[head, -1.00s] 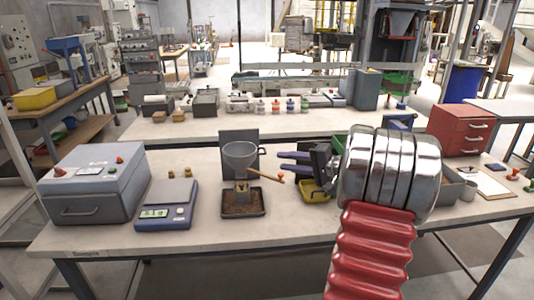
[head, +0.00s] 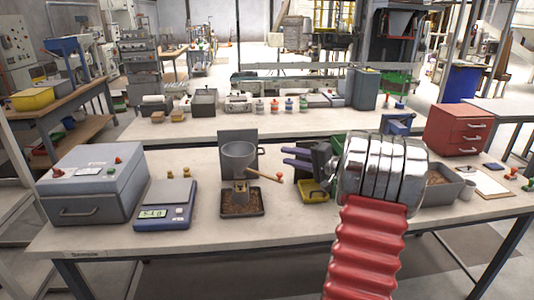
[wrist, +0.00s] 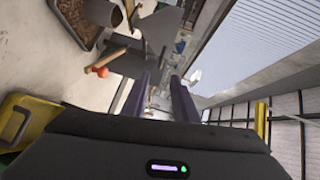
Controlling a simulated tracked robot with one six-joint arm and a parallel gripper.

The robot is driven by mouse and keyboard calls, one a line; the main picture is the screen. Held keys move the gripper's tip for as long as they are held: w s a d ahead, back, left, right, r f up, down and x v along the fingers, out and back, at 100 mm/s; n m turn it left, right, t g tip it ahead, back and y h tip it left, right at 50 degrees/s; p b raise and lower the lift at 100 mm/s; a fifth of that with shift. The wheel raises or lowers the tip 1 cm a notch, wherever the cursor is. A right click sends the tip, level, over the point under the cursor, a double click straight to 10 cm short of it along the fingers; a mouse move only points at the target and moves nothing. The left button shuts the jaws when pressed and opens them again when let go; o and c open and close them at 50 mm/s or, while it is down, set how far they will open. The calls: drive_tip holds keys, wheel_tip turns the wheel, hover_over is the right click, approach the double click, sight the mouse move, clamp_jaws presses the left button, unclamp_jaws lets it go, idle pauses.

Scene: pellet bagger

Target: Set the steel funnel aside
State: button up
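The grey steel funnel (head: 238,160) stands upright in its holder over a dark tray of brown pellets (head: 242,203), in front of a grey upright plate. In the wrist view, the pellet tray (wrist: 72,22) is at the top left, and the grey funnel (wrist: 155,24) appears to be beside it, partly cut off. My gripper (head: 284,157) is open and empty, to the right of the funnel and apart from it. Its two purple fingers point left toward it. They also show in the wrist view (wrist: 161,80), with a gap between them.
A wooden handle (head: 272,175) and a red-topped piece (head: 277,186) lie close to the funnel's right. A yellow bin (head: 314,193) is below my gripper. A scale (head: 165,210) and grey box (head: 92,185) stand left. A pellet bin (head: 440,190) stands right. The front table strip is clear.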

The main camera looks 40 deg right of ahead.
drive_tip(key=x, duration=0.9)
drive_tip(key=shift+w, duration=0.4)
drive_tip(key=shift+a+f, duration=0.1)
drive_tip(key=shift+c, duration=0.4)
clamp_jaws()
drive_tip(key=shift+f, duration=0.15)
drive_tip(key=shift+s, duration=0.1)
idle(0.5)
